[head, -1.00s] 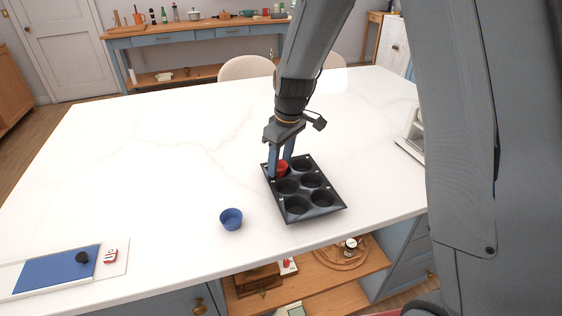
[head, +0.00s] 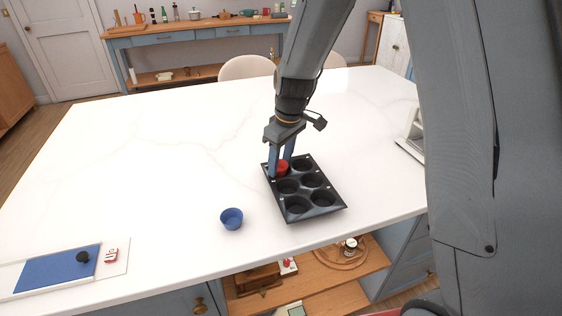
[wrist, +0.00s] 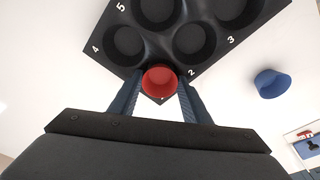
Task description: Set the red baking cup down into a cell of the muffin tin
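The red baking cup (head: 282,168) is at the far-left corner cell of the dark muffin tin (head: 318,212), upright between my fingers. In the wrist view the red cup (wrist: 160,81) covers the corner cell beside the ones marked 2 and 4, and that cell's own rim is hidden. My gripper (head: 281,164) points down over this corner, with one finger on each side of the cup. In the wrist view my gripper (wrist: 160,88) appears shut on the cup's sides. The cup sits low, but the frames do not show whether it touches the cell floor.
The tin's other visible cells are empty. A blue baking cup (head: 231,218) stands on the white counter (head: 150,160) left of the tin. A blue board (head: 57,270) with a dark knob lies at the front left. A pale appliance (head: 413,140) stands at the right.

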